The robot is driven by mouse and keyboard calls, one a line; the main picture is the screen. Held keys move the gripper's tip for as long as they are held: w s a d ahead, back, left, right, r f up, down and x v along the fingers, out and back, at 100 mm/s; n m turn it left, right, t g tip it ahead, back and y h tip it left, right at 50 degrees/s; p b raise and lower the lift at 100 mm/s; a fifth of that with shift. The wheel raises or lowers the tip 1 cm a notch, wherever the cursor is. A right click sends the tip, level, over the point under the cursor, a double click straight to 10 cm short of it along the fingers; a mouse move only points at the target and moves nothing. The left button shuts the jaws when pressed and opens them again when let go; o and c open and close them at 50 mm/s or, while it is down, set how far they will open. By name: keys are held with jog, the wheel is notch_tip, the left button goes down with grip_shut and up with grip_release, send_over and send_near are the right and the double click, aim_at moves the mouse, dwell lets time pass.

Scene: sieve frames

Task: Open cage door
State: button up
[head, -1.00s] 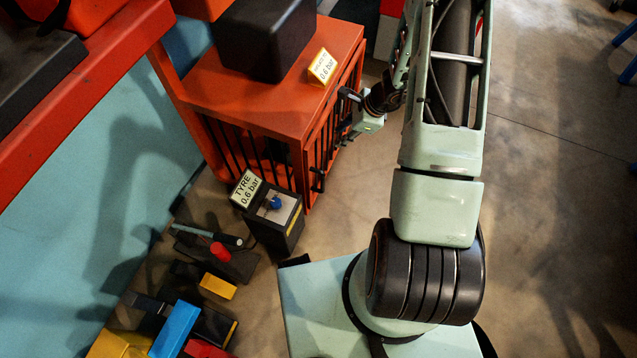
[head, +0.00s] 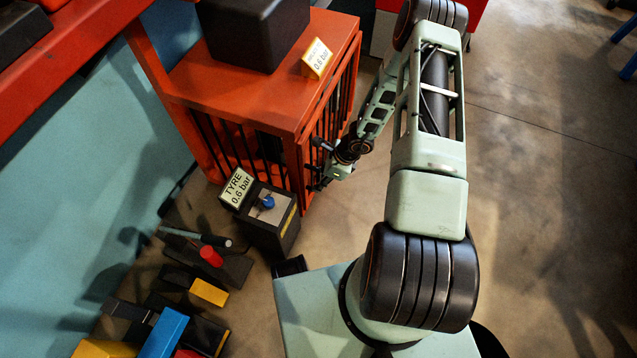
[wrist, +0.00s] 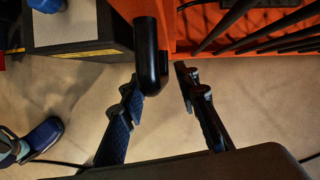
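The orange cage (head: 235,88) has black bars and stands left of my arm. Its barred door (head: 335,105) faces right and looks closed. In the wrist view the orange frame and black bars (wrist: 265,33) fill the top right. A black upright handle (wrist: 150,55) hangs at top centre. My gripper (wrist: 157,80) is open, with one finger on each side of the handle's lower end. The left fingertip overlaps the handle in the picture; I cannot tell if it touches. In the head view my gripper (head: 318,182) is at the door's near edge, partly hiding the handle.
A dark box (head: 255,30) and a yellow-edged label (head: 317,58) sit on the cage. A tyre-gauge box (head: 270,215) stands close to the cage's near corner. Several tools and blocks (head: 208,290) lie left. The floor (head: 540,180) at right is clear.

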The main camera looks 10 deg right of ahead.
jog(key=shift+a+f, duration=0.2)
jog(key=shift+f, duration=0.25)
grip_shut()
